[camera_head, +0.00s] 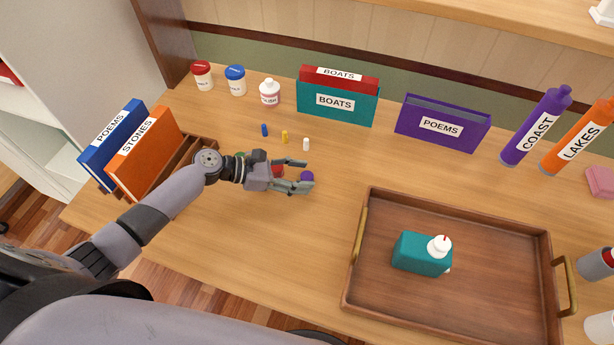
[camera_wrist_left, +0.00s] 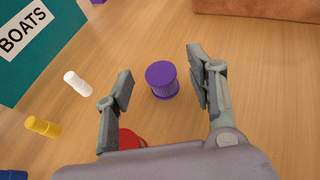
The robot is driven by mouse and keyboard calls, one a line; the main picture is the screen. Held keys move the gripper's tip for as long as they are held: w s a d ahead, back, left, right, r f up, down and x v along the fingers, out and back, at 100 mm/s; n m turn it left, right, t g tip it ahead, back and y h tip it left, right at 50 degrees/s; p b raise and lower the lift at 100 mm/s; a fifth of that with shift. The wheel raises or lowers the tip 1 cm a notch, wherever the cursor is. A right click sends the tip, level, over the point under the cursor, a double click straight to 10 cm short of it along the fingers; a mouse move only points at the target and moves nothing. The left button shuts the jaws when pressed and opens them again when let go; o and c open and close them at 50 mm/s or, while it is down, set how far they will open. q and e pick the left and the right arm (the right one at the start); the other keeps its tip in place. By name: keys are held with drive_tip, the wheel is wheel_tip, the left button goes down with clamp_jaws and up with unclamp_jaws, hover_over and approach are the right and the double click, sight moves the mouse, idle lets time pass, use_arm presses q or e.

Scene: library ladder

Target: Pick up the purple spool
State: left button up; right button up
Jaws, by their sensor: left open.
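The purple spool (camera_wrist_left: 162,80) stands upright on the wooden table, between the two fingers of my open left gripper (camera_wrist_left: 160,85) in the left wrist view, with a gap on each side. In the head view the purple spool (camera_head: 306,176) shows at the fingertips of my left gripper (camera_head: 303,175), partly hidden by a finger. A red object (camera_wrist_left: 132,139) lies under the palm of the gripper, mostly hidden; it also shows in the head view (camera_head: 278,170). My right gripper is not in view.
Book boxes (camera_head: 338,104) stand along the back. A green thing (camera_head: 240,154) sits near my left wrist.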

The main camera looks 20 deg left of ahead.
use_arm(q)
drive_tip(key=shift+w+d+f, duration=0.2)
drive_tip(key=shift+w+d, duration=0.05)
drive_tip(key=shift+d, duration=0.2)
drive_tip(key=c, duration=0.9)
